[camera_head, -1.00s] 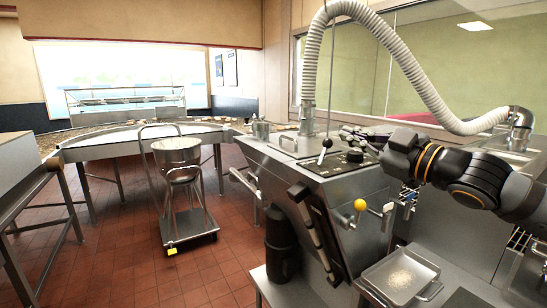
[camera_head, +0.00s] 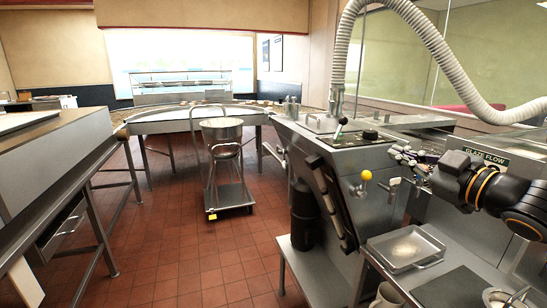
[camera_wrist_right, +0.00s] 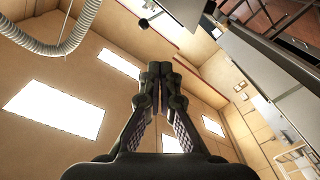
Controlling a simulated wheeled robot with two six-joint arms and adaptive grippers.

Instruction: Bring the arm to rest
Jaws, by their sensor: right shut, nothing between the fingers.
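My right arm (camera_head: 485,187) comes in from the right edge in the head view, black with orange rings. Its gripper (camera_head: 402,156) points left, beside the steel glaze machine (camera_head: 345,160). In the right wrist view the gripper (camera_wrist_right: 160,72) has its fingertips together with nothing between them. The wrist camera looks up past the fingers at the ceiling and walls. My left gripper is not in view.
A ribbed white hose (camera_head: 435,45) arches above the arm. A cart with a pot (camera_head: 222,131) stands on the open red tile floor (camera_head: 180,258). A steel table (camera_head: 60,150) is at the left.

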